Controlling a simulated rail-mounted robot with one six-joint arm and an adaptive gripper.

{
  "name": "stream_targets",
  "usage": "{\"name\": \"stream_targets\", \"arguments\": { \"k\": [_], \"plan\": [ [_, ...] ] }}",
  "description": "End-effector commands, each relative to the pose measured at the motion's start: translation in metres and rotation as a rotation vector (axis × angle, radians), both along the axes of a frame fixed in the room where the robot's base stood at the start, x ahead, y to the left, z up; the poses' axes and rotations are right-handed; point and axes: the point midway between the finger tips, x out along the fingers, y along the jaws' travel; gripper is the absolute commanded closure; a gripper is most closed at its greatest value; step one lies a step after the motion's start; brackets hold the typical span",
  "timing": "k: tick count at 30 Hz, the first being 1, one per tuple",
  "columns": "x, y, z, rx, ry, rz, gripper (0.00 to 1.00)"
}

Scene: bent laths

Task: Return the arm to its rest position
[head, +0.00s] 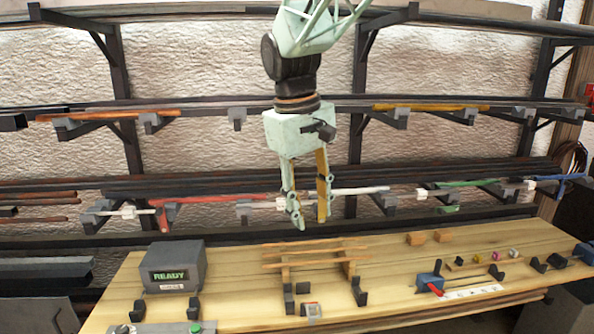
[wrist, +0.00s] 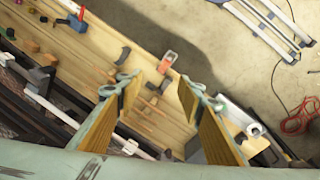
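My gripper (head: 310,222) hangs fingers-down from my arm in front of the wall racks, above the back of the wooden bench (head: 225,262). In the wrist view my gripper (wrist: 160,85) has its two fingers, with wood-coloured inner pads, spread apart with nothing held between them. Several thin wooden laths (head: 315,252) lie across dark supports on the bench, below and slightly right of the fingertips in the head view. They also show beyond the fingers in the wrist view, partly hidden by them.
Wall racks carry an orange lath (head: 110,116), a yellow one (head: 430,107), a red one (head: 215,199) and a green one (head: 465,184) behind my gripper. A grey box reading READY (head: 175,267) stands left on the bench. A blue clamp-like tool (head: 430,279) and small blocks lie right.

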Motion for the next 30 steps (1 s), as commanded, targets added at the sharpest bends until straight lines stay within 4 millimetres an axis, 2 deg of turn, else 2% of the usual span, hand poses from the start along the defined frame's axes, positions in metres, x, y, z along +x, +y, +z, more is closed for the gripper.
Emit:
{"name": "stream_targets", "arguments": {
  "k": [3, 12, 21, 30],
  "plan": [
    [-0.016, -0.024, 0.007, -0.002, -0.007, -0.009, 0.65],
    [-0.060, -0.070, 0.020, 0.008, -0.027, -0.049, 0.65],
    [-0.107, -0.103, 0.029, 0.038, -0.056, -0.114, 0.65],
    [-0.155, -0.126, 0.031, 0.078, -0.090, -0.191, 0.65]
  ]
}}
